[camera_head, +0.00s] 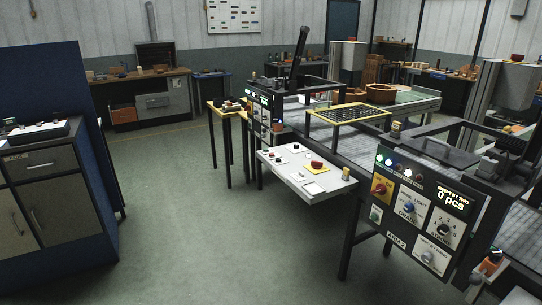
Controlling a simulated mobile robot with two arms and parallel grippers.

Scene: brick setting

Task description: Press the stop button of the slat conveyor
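A slat conveyor (322,128) with a dark frame stands right of centre. A pale grey console shelf (283,171) juts from its near side. A dark upright control panel (414,222) stands to the right, with a red knob on yellow (380,188), other knobs, lit lamps and a display reading "0 pcs". I cannot tell from labels which control is the stop button. Neither of my grippers is in view.
Open green floor (190,210) lies in front of the console and to its left. A blue partition and grey cabinet (57,205) stand at the left. A small yellow-edged table (229,108) stands by the conveyor's left end. Workbenches (140,77) line the back wall.

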